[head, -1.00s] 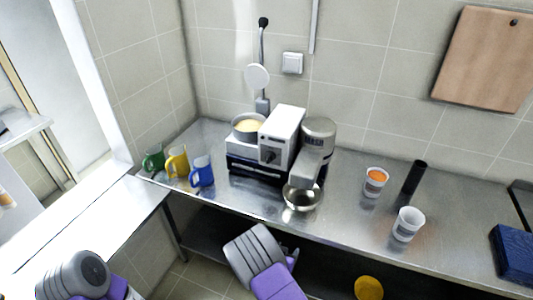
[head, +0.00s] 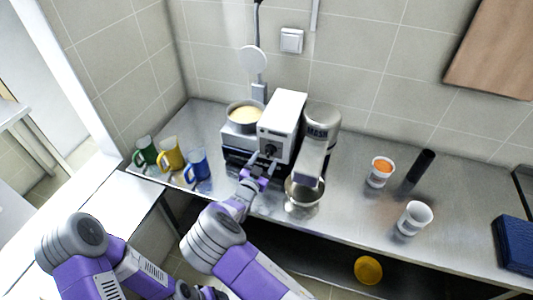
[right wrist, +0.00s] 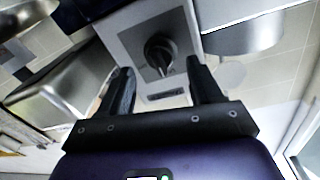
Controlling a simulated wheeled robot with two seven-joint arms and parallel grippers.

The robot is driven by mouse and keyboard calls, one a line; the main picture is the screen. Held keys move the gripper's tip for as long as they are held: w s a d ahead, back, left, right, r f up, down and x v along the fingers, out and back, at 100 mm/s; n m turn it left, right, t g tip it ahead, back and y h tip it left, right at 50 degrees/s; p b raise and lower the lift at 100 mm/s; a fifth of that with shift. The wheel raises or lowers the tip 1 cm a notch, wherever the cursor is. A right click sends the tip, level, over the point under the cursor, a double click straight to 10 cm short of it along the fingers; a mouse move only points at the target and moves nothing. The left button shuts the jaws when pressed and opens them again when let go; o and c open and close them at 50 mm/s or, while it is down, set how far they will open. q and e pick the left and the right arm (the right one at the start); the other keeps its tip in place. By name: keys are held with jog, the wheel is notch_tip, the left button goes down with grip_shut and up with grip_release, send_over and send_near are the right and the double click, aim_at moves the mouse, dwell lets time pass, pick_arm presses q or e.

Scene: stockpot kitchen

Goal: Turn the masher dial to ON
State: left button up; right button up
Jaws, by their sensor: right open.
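The masher's white box (head: 282,125) stands on the counter, with a silver MASH-labelled unit (head: 319,122) to its right. A black dial (head: 270,151) is on the box's front; it also shows large in the right wrist view (right wrist: 160,52), its ridge pointing down in that picture. A small label (right wrist: 165,95) lies below it. My right gripper (head: 261,168) is open in front of the dial; in the right wrist view its fingers (right wrist: 158,78) straddle the dial's lower end without visibly gripping it. My left arm is folded at the lower left; its fingers cannot be made out.
A pot of pale food (head: 244,115) stands left of the box. A metal bowl (head: 304,192) sits below the MASH unit. Green, yellow and blue mugs (head: 197,166) stand at left. Two cups (head: 413,219) and a black cylinder (head: 421,167) are at right.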

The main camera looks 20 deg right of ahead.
aim_at(269, 152)
jog(key=shift+x, duration=1.6)
jog(key=shift+c, duration=0.5)
jog(key=c, duration=0.9)
